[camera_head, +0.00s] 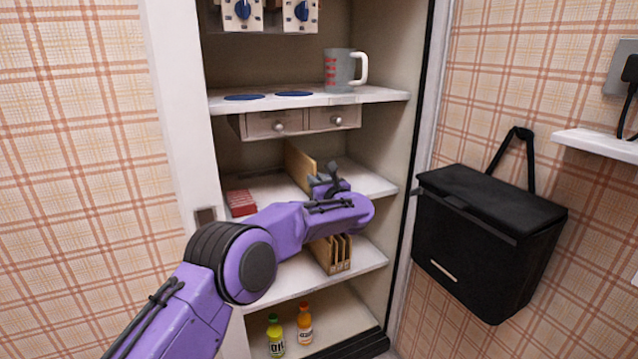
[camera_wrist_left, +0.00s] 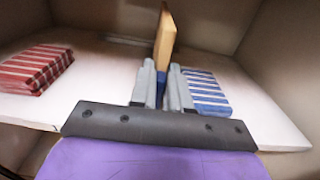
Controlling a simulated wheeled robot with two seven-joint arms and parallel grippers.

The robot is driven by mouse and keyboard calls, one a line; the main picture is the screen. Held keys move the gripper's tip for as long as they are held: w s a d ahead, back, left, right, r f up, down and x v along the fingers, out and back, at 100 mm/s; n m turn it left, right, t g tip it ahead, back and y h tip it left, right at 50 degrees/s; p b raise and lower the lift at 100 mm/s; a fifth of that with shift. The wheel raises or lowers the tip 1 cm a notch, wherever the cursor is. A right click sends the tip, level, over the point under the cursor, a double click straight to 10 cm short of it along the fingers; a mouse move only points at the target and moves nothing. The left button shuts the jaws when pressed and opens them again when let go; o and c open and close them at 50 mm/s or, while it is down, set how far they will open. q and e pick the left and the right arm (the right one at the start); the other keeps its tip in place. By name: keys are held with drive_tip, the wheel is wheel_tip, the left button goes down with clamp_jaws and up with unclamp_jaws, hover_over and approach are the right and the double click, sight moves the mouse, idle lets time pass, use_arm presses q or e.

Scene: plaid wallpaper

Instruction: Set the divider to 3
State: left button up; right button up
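The divider (camera_head: 299,165) is an upright tan wooden board on the middle shelf (camera_head: 372,180) of the cabinet. In the left wrist view the divider (camera_wrist_left: 165,42) rises straight ahead, with a blue strip low on it between the fingers. My left gripper (camera_head: 330,180) is at the divider's front end. In the wrist view its grey fingers (camera_wrist_left: 162,82) stand close together, one on each side of the divider, with little or no gap. No number marks are readable. My right gripper is out of view.
Red striped cloths (camera_head: 240,202) lie left of the divider, and blue striped cloths (camera_wrist_left: 207,92) lie close on its right. Small drawers (camera_head: 300,122) hang above. A wooden organiser (camera_head: 338,255) and bottles (camera_head: 304,324) stand below. A black bag (camera_head: 485,240) hangs at right.

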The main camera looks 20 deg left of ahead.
use_arm(q)
drive_tip(key=shift+o, duration=1.3)
drive_tip(key=shift+w+d, duration=0.2)
drive_tip(key=shift+d, duration=0.05)
drive_tip(key=shift+a, duration=0.1)
drive_tip(key=v, duration=1)
drive_tip(key=shift+s, duration=0.25)
